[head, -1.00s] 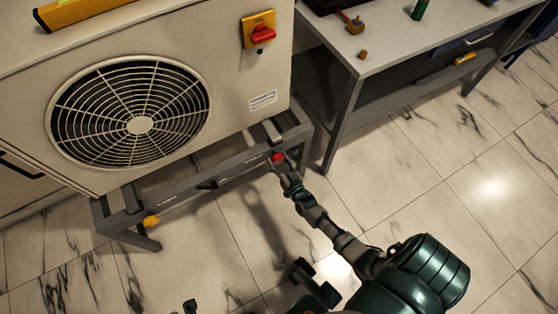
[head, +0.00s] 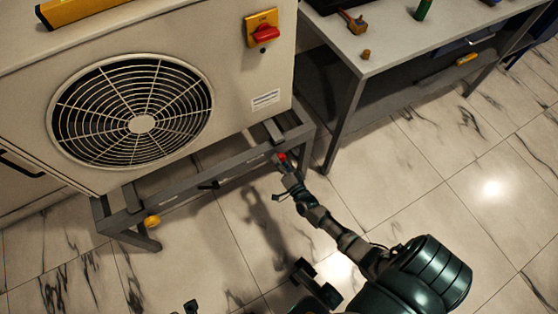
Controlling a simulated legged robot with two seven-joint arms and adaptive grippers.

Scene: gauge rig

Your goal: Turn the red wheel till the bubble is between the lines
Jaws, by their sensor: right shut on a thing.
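The red wheel (head: 282,157) is small and sits at the right front corner of the grey stand under the fan unit. My right gripper (head: 285,164) reaches it from below right and is shut on it, hiding part of it. A yellow spirit level (head: 75,9) lies on top of the unit at the upper left, partly cut off by the frame edge. Its bubble and lines cannot be made out.
The fan unit (head: 235,100) stands on the grey stand (head: 190,178). A red rotary switch (head: 266,33) is on its face. A yellow knob (head: 152,221) is at the stand's left end. A workbench (head: 400,45) with small items stands right. The tiled floor in front is open.

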